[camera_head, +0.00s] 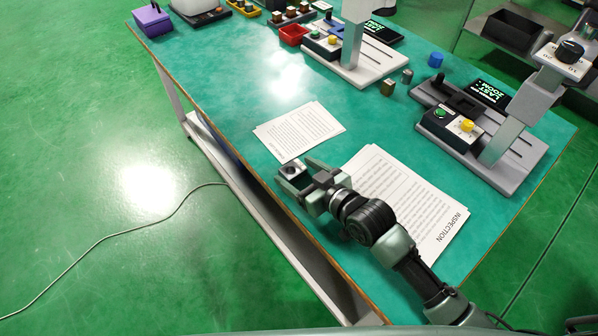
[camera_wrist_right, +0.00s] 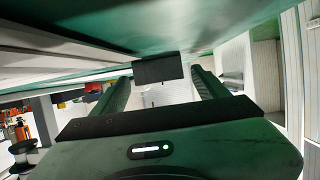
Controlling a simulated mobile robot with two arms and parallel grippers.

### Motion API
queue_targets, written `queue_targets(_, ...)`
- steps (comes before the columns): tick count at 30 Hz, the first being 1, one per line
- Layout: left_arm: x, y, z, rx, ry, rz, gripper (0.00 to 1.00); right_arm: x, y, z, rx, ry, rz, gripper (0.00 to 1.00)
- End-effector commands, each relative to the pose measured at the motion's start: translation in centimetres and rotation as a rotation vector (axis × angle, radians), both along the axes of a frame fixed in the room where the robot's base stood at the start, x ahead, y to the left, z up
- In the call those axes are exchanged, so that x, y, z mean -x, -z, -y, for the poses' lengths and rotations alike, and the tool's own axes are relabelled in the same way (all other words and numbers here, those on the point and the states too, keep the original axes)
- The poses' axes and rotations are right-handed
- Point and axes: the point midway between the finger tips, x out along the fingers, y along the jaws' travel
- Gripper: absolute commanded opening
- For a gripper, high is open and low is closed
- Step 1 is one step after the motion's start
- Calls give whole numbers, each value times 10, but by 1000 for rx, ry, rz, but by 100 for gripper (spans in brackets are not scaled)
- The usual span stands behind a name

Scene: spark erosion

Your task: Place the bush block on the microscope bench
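The bush block (camera_head: 292,170), a small grey block with a dark round hole on top, is at the table's front edge. It shows as a dark block (camera_wrist_right: 158,69) in the right wrist view. My right gripper (camera_head: 298,172) has its fingers apart around the block. In the wrist view (camera_wrist_right: 163,80) a narrow gap shows at the block's right side; contact on its left is unclear. A grey instrument stand (camera_head: 512,178) with a "LAST ZOOM" screen stands at the right, and a similar stand (camera_head: 375,72) farther back. I cannot tell for certain which is the microscope bench. My left gripper is not in view.
Printed sheets (camera_head: 300,131) and an inspection sheet (camera_head: 415,200) lie on the green table (camera_head: 235,85). Small metal blocks (camera_head: 388,88) and a blue cylinder (camera_head: 435,60) stand between the stands. A red bin (camera_head: 293,36) is at the back. The table's middle is clear.

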Motion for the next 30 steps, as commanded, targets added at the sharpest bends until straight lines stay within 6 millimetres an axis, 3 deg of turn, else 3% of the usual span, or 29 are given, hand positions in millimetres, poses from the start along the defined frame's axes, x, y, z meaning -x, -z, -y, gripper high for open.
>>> queue_targets(5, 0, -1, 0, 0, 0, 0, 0, 5, -5, 4, 0, 1, 0, 74)
queue_targets(21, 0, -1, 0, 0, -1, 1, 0, 82, -39, 60, 1, 0, -2, 74)
queue_targets(30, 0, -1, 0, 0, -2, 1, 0, 91, -44, 66, 0, 0, 0, 74)
